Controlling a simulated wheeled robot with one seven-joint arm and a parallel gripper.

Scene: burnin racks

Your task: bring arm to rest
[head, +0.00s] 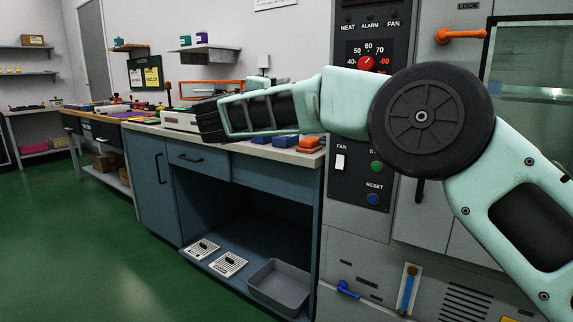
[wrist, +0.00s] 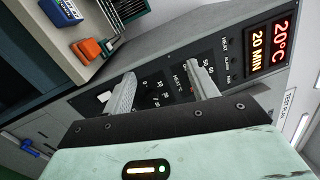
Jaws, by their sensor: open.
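My mint-green arm (head: 345,103) reaches across the head view from the right, in front of the control panel and above the counter. In the head view its far end is over the counter, and I cannot make out the fingertips there. In the wrist view my gripper (wrist: 160,75) has its two grey fingers spread wide apart with nothing between them. Beyond the fingers is the control panel (wrist: 165,88), seen tilted, with part of its dial scale hidden by them.
A blue workbench (head: 150,175) with a pale top stands left of the grey cabinet (head: 360,265). An orange block (head: 309,145) sits at the bench's right end. A grey bin (head: 280,287) is on the lower shelf. An orange handle (head: 460,35) juts from the cabinet. Green floor is clear at left.

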